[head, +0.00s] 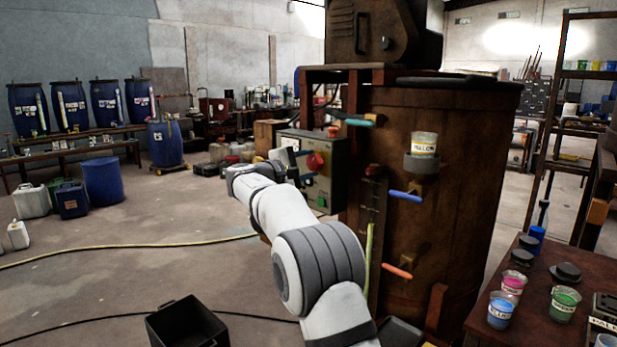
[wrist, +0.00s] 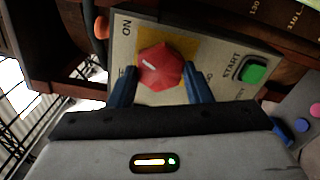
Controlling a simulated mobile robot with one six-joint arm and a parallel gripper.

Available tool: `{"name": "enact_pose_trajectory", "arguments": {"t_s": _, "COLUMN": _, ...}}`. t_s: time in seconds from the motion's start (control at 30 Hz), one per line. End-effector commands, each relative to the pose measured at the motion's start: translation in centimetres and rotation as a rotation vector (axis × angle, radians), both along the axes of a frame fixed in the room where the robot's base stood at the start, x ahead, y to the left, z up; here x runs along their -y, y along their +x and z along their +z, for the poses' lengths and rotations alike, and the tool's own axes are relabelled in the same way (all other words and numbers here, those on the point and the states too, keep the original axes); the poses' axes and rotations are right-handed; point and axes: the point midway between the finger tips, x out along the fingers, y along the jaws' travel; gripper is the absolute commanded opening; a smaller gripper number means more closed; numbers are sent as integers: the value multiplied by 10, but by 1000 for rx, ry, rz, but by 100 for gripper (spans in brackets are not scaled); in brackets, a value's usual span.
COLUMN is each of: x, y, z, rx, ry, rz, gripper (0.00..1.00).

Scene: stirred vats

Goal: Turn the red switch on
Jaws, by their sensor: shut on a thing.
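The red switch (wrist: 160,66) is a faceted red knob with a short white mark, on a yellow square of a pale control panel (wrist: 205,40). The word ON is printed near the panel's upper left corner in the wrist view. My gripper (wrist: 161,82) has one blue finger on each side of the knob and is shut on it. The knob's lower part and some lettering are hidden by the fingers.
A green START button (wrist: 254,70) sits beside the knob on the panel. The box is beside a large brown vat (head: 450,190) with blue, orange and green handles. A table (head: 545,280) with paint cups stands right. A black crate (head: 185,325) lies on the floor.

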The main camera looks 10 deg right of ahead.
Motion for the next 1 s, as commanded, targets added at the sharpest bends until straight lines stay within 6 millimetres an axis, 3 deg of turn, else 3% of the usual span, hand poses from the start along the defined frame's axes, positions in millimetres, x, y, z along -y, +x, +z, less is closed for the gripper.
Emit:
{"name": "enact_pose_trajectory", "arguments": {"t_s": 0.4, "x": -2, "y": 0, "z": 1, "rx": 216, "ry": 153, "rz": 5, "gripper": 22}}
{"name": "enact_pose_trajectory", "arguments": {"t_s": 1.0, "x": -2, "y": 1, "z": 3, "rx": 273, "ry": 196, "rz": 7, "gripper": 22}}
